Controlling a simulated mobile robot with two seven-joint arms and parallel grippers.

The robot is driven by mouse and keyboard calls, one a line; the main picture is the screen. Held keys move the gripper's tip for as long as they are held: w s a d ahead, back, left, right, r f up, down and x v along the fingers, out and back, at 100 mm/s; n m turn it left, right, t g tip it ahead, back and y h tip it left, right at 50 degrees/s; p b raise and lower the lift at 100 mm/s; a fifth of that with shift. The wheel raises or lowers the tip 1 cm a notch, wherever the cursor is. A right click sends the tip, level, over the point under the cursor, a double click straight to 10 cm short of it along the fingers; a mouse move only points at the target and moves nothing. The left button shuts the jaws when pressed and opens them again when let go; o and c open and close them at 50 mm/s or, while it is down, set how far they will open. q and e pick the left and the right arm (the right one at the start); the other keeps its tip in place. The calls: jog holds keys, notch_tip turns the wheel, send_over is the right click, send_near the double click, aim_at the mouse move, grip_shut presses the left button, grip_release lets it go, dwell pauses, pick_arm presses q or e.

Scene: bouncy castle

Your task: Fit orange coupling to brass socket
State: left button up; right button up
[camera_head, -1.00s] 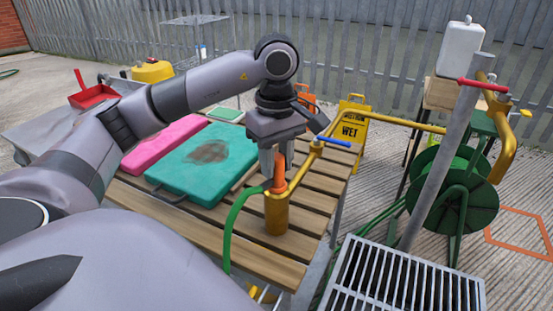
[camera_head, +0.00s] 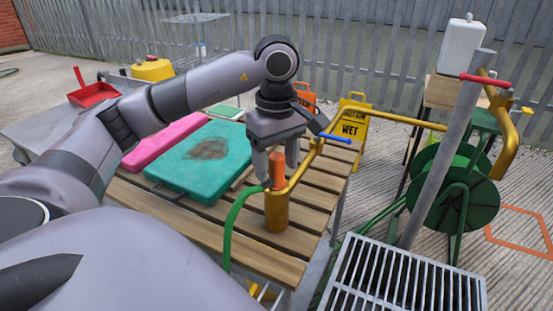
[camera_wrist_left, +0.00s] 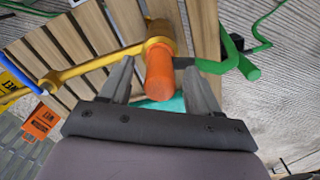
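The orange coupling (camera_head: 278,170) stands upright at the mouth of the brass socket (camera_head: 277,213), and its lower end is hidden by the rim. The green hose (camera_head: 232,222) meets it low on its left side. My left gripper (camera_head: 276,175) is open around the coupling from above. In the left wrist view the orange coupling (camera_wrist_left: 160,76) lies between the spread fingers with a gap on each side, and the brass socket (camera_wrist_left: 160,32) is beyond it. How deep the coupling sits cannot be told. My right gripper is not in view.
A brass pipe with a blue lever (camera_head: 335,139) runs right from beside the socket. The slatted wooden table (camera_head: 200,225) carries a teal pad (camera_head: 185,172) and a pink pad (camera_head: 160,147). A metal grate (camera_head: 400,280) and a green hose reel (camera_head: 455,190) are at the right.

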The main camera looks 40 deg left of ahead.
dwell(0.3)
pick_arm(q)
jog(key=shift+r, duration=0.1)
notch_tip(320, 180, up, 7)
jog(key=shift+r+p, duration=0.1)
jog(key=shift+p, duration=0.95)
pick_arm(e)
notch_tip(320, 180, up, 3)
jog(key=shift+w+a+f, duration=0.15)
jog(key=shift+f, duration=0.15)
